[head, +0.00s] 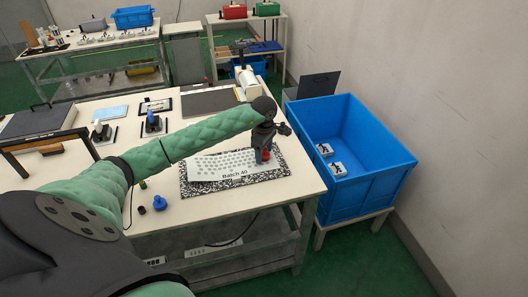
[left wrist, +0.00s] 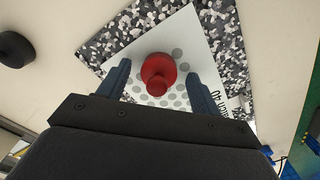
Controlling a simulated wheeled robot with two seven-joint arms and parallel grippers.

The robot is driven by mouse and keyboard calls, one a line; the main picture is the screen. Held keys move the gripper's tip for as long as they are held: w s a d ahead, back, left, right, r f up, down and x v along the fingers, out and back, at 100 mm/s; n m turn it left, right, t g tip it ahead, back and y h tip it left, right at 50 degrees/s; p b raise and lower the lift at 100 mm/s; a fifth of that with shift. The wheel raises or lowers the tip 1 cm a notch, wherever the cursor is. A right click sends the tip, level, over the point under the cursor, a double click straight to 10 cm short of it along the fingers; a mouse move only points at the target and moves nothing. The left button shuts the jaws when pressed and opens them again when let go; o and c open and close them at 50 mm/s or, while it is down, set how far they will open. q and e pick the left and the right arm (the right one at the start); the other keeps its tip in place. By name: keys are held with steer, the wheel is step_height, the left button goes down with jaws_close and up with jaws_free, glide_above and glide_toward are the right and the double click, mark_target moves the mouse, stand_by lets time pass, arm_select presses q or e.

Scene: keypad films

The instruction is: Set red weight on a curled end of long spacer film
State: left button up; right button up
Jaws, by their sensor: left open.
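The long spacer film (head: 222,166), white with grey dots and the print "Batch 40", lies on a black-and-white speckled mat (head: 196,190). The red weight (head: 266,156) stands on the film's right end and shows as a round knobbed piece in the left wrist view (left wrist: 160,68). My left gripper (head: 262,152) points down over that end. In the left wrist view its two fingers stand open on either side of the weight, with gaps visible. How far the film's ends curl is hard to tell. My right gripper is not in view.
A blue weight (head: 160,203) and small dark green pieces (head: 142,184) stand left of the mat. A blue bin (head: 345,190) with white pieces stands right of the table. A black round piece (left wrist: 14,48) shows in the left wrist view.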

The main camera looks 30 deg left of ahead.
arm_select(q)
step_height(320, 180, up, 6)
steer(key=shift+r+b, duration=0.1)
steer(key=shift+b, duration=1.05)
steer(key=shift+r, duration=0.8)
steer(key=shift+f, duration=0.1)
